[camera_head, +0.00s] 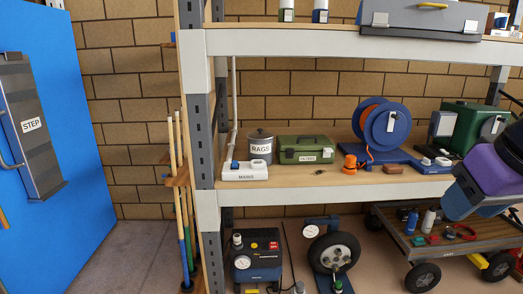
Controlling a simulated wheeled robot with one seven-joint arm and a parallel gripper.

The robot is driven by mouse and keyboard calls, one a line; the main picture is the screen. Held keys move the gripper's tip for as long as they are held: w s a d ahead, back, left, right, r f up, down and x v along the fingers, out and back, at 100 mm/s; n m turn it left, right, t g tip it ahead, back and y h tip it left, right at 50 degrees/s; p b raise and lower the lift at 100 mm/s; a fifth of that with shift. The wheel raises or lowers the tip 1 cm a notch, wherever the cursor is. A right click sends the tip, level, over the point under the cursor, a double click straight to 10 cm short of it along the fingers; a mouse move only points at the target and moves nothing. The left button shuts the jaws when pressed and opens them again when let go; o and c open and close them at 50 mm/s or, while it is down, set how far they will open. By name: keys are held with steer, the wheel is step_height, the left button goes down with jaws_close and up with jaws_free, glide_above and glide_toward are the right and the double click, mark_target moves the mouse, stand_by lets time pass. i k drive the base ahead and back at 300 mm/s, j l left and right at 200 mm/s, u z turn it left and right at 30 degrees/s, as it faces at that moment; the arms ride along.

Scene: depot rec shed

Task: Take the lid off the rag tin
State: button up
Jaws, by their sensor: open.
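The rag tin (261,150) is a grey cylinder with a white RAGS label. It stands upright on the middle shelf, near the left end. Its dark lid (260,134) sits on top, with a small knob in the middle. Part of my arm, purple and dark, shows at the right edge, well to the right of the tin and in front of the shelving. My gripper's fingers do not show in this view.
A white MAINS strip (245,171) lies before the tin. A green FILTERS case (306,150) stands close to its right. A blue hose reel (385,127) is farther right. The upper shelf (300,40) overhangs. A left post (200,140) stands nearby.

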mark_target(260, 135)
steer(key=i+l+u, duration=0.85)
steer(key=l+u, duration=0.3)
steer(key=i+l, duration=0.2)
steer(key=i, duration=0.05)
